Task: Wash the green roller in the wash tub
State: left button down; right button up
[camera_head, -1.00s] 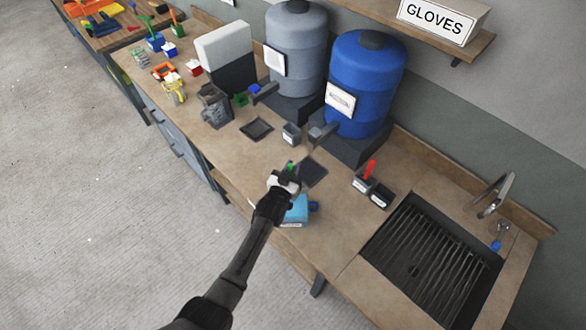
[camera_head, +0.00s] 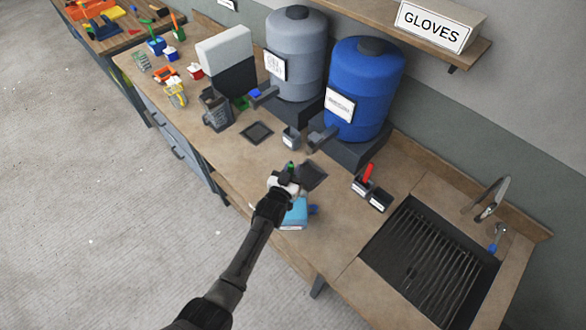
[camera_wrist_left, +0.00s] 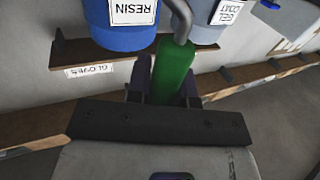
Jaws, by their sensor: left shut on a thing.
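The green roller (camera_wrist_left: 173,75) is held between the dark fingers of my left gripper (camera_wrist_left: 165,88) in the left wrist view, with a bent grey rod at its far end. In the head view my left gripper (camera_head: 288,180) is over the front part of the bench, and a small green bit of the roller (camera_head: 290,167) shows at its tip. A light blue tub (camera_head: 295,213) with a label, which may be the wash tub, sits just below the gripper, partly hidden by it. I cannot tell whether the roller touches it. My right gripper is not in view.
A sink (camera_head: 430,262) with a ribbed grate is at the right, beside a tap (camera_head: 494,198). Grey (camera_head: 297,60) and blue (camera_head: 364,90) drums stand behind. Small dark holders (camera_head: 378,199), one with a red handle (camera_head: 368,173), stand between gripper and sink. A dark tray (camera_head: 257,132) lies left.

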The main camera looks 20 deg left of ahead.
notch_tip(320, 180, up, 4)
jog(key=p, duration=0.4)
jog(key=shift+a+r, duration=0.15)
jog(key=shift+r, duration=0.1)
dwell(0.5)
